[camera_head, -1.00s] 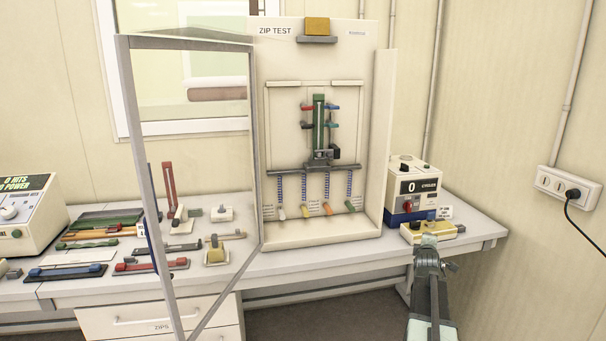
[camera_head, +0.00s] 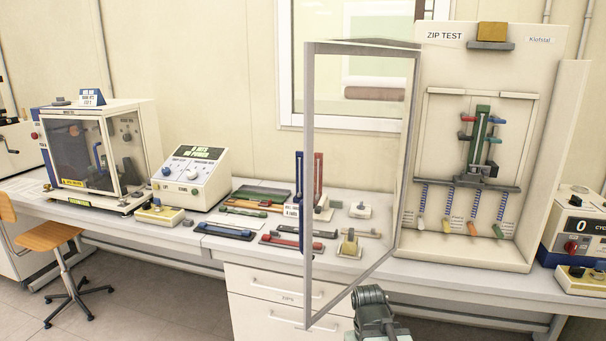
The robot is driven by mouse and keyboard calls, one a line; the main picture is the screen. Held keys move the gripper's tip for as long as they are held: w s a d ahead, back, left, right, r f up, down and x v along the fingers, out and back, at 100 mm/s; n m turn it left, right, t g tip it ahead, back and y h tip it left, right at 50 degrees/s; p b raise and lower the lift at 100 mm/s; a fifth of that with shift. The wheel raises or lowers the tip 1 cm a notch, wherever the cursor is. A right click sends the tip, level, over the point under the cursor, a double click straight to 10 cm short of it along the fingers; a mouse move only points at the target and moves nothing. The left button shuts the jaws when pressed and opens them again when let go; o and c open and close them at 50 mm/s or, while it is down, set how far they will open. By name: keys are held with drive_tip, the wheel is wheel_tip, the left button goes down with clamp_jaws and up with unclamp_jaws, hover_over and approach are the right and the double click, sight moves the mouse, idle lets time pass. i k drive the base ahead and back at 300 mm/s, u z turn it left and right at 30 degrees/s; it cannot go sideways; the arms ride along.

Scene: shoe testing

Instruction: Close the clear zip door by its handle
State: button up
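The clear zip door (camera_head: 360,90) is a see-through panel in a thin grey frame. It stands open, swung out toward me from the left edge of the ZIP TEST cabinet (camera_head: 550,130). Its free upright edge (camera_head: 308,240) hangs in front of the bench drawers. I cannot make out a handle on the door. My gripper (camera_head: 370,296) shows at the bottom, grey and partly cut off by the frame edge, below and right of the door's lower corner. It appears apart from the door. Its fingers cannot be made out.
The bench (camera_head: 215,243) holds several zip samples and tools behind the door. A control box (camera_head: 190,178) and a clear-fronted test cabinet (camera_head: 95,155) stand at left. A cycle counter (camera_head: 578,225) is at right. A stool (camera_head: 50,237) stands on open floor at left.

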sight(306, 206)
drive_tip(key=z, duration=3.3)
drive_tip(key=k, duration=2.3)
drive_tip(key=u, duration=1.75)
